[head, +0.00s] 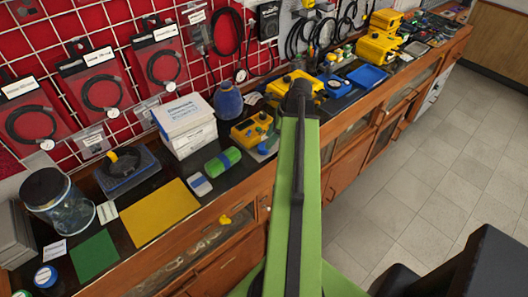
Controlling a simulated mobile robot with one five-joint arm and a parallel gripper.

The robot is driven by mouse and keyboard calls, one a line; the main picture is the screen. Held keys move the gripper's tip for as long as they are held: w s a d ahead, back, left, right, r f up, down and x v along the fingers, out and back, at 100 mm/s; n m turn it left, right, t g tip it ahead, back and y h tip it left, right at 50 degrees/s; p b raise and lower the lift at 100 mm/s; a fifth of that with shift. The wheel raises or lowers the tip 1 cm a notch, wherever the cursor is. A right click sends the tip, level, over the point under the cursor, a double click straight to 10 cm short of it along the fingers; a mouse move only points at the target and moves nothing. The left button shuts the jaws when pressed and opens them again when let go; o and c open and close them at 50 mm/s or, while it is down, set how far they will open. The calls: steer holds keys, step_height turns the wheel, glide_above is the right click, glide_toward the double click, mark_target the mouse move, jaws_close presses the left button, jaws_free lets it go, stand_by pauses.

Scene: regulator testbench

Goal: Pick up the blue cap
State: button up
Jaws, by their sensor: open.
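My green arm rises through the middle of the view, well to the right of both. Its dark far end is in front of the bench. I cannot make out my gripper's jaws, and nothing held shows.
A green mat (95,256), a yellow mat (160,212) and a glass jar (68,213) with a dark lid are near the caps. White boxes (190,136) and yellow devices (380,45) stand along the bench. The tiled floor (420,170) at right is clear.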

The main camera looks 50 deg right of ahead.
mark_target(263, 149)
steer(key=b+x, duration=0.4)
steer(key=x, duration=0.1)
steer(key=shift+f, duration=0.2)
steer(key=shift+r, duration=0.2)
steer(key=c, duration=1.1)
